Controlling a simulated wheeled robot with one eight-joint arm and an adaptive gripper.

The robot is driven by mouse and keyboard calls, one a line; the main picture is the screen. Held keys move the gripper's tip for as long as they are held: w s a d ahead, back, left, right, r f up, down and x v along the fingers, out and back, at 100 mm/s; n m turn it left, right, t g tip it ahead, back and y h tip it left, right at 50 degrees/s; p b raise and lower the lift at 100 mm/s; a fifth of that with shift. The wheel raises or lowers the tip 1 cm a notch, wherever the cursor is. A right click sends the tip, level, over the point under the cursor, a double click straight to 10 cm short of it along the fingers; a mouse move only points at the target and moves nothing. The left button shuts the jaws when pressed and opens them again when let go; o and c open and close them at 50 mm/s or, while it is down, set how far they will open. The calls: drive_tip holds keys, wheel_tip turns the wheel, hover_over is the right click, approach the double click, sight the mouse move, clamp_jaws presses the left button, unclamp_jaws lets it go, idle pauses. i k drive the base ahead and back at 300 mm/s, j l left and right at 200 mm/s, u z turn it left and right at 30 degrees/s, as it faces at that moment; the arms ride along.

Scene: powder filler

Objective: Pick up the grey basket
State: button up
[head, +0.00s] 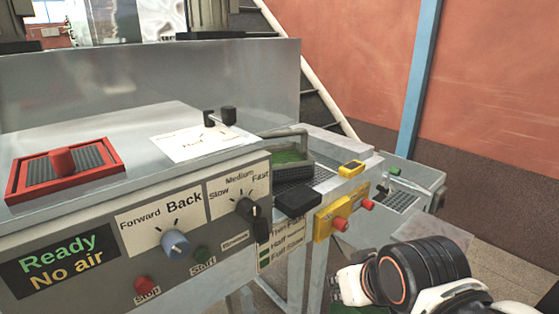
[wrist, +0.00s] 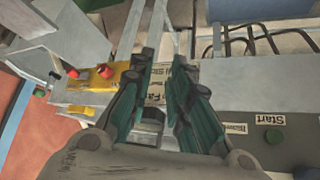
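The grey basket (head: 292,172) sits on the machine's metal top in the middle of the head view. It has a raised handle, mesh sides and something green inside. A black block at the panel's corner stands in front of it and hides part of its lower side. I cannot make out the basket in the wrist view. My gripper (wrist: 162,65) shows in the wrist view with two teal fingers apart and nothing between them. In the head view my wrist is at the lower right, apart from the basket and lower than it.
A red-rimmed tray (head: 112,170) lies on the left machine top. A lower machine (head: 400,200) stands behind at right. Floor is open at the far right.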

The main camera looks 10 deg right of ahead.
sight(291, 161)
drive_tip(key=i+l+z, duration=0.25)
drive_tip(key=i+l, duration=0.7)
drive_tip(key=l, duration=0.1)
